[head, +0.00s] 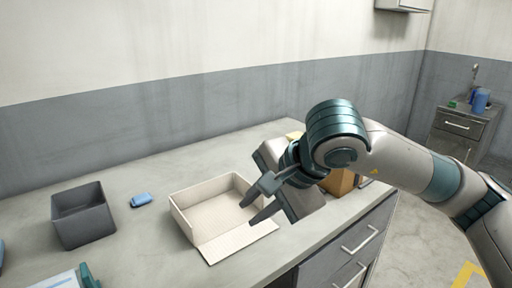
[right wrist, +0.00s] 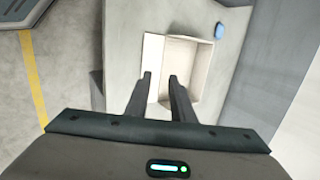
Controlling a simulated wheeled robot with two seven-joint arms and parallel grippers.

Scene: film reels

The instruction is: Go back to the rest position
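My right gripper (head: 254,205) hangs above the right side of an open cardboard box (head: 210,187), with its fingers apart and nothing between them. In the right wrist view the gripper (right wrist: 160,78) is also open, its fingers reaching over the box (right wrist: 190,52) and its front flap. The box looks empty in both views. My left gripper is not clearly in view; a small teal and white piece shows at the lower left of the head view.
A dark grey bin (head: 84,222) and a small blue object (head: 141,200) stand on the grey table (head: 150,255) left of the box. A brown box (head: 340,182) is partly hidden behind my right arm. A cabinet (head: 462,128) with a blue jug (head: 480,99) stands far right.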

